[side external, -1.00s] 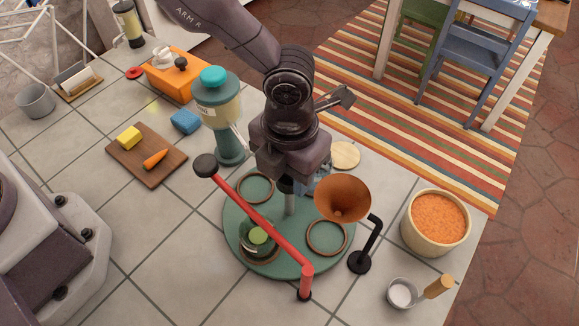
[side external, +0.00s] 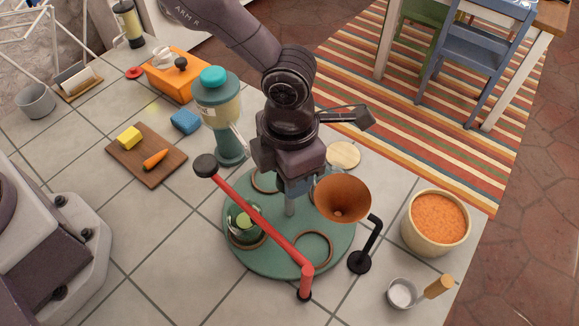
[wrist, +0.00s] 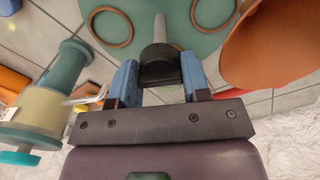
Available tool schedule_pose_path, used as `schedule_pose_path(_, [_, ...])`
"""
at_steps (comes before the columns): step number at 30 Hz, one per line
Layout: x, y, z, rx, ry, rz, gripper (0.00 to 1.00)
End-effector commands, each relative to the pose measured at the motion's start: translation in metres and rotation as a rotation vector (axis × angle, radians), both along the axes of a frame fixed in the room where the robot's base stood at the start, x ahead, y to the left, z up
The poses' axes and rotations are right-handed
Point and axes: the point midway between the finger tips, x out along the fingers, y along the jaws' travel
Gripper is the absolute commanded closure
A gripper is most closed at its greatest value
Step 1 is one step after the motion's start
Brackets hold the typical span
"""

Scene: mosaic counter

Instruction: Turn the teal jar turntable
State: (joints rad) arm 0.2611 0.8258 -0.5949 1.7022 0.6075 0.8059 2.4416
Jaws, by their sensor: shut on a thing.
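The teal turntable (side external: 265,262) is a round disc on the counter, with brown rings set in its top. A clear jar with something green inside (side external: 243,225) stands at its left, partly behind a red bar. A grey post (side external: 290,205) rises from the middle of the disc. My gripper (wrist: 160,80) is above the middle, its blue fingers shut on the dark knob (wrist: 160,58) at the top of this post. In the side view my gripper (side external: 291,190) hides the knob and part of the disc's far side.
A red bar (side external: 250,215) with a black end crosses over the turntable's left and front. A copper funnel (side external: 342,198) overhangs its right side. A teal-and-cream dispenser (side external: 222,118) stands behind left. An orange-filled pot (side external: 436,222) stands at right.

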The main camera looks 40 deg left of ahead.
Motion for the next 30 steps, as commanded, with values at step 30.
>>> schedule_pose_path(30, [0.0004,0.0,0.0007,-0.001,-0.001,-0.508,0.99])
